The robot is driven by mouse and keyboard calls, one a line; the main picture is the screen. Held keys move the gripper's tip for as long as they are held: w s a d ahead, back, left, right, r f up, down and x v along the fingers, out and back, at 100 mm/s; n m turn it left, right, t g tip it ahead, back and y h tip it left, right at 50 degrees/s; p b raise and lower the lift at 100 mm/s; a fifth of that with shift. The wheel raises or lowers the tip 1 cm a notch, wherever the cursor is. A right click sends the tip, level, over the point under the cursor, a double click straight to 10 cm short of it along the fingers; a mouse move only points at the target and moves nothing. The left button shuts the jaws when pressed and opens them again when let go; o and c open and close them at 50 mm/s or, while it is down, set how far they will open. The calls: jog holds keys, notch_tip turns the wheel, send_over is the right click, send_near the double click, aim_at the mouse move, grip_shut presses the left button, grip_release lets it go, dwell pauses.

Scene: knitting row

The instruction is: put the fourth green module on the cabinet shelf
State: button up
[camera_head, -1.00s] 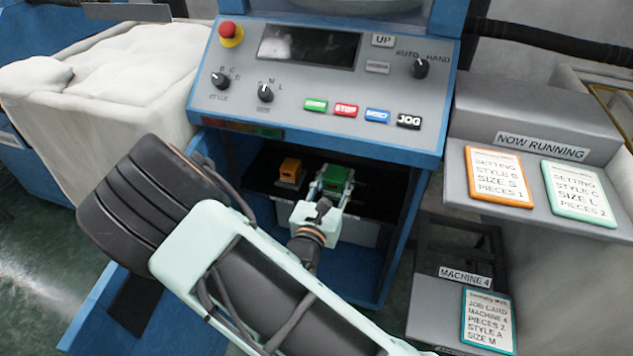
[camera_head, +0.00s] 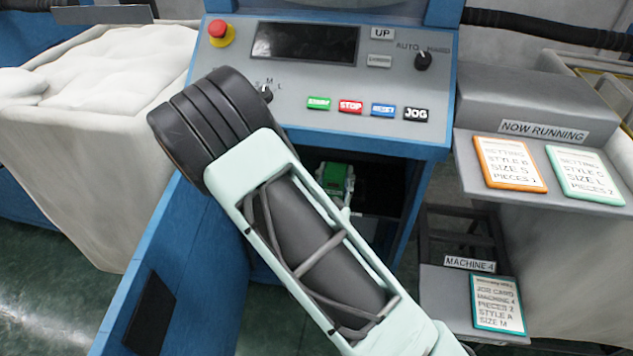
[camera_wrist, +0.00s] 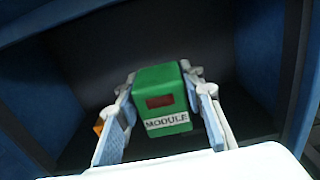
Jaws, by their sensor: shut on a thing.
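The green module (camera_wrist: 160,105), a block with a dark red window and a white MODULE label, sits between the two fingers of my gripper (camera_wrist: 160,80) in the wrist view. The fingers are shut on its sides. In the head view the green module (camera_head: 336,178) shows inside the open cabinet, partly hidden by my arm. The dark cabinet shelf (camera_head: 373,192) is in shadow around it. I cannot tell whether the module touches the shelf.
The blue cabinet door (camera_head: 195,265) stands open at the left. The control panel (camera_head: 310,105) overhangs the opening. The blue cabinet wall (camera_wrist: 308,90) is close on the right. A stand with cards (camera_head: 510,178) is at the right, and a white padded bin (camera_head: 100,130) at the left.

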jog(key=w+a+f+b, duration=0.1)
jog(key=w+f, duration=0.1)
jog(key=w, duration=0.1)
jog(key=w+a+f+b, duration=0.1)
jog(key=w+f, duration=0.2)
jog(key=w, duration=0.1)
jog(key=w+a+f+b, duration=0.1)
jog(key=w+f, duration=0.2)
jog(key=shift+w+a+b, duration=0.15)
jog(key=shift+a+b, duration=0.2)
jog(key=shift+w+f, duration=0.2)
jog(key=shift+f, duration=0.15)
jog(key=f+b, duration=0.1)
jog(key=f, duration=0.2)
jog(key=shift+w+a+f, duration=0.1)
jog(key=shift+w+f, duration=0.1)
jog(key=o, duration=1.2)
jog(key=shift+f+b, duration=0.1)
jog(key=shift+b, duration=0.2)
jog(key=shift+o, duration=0.2)
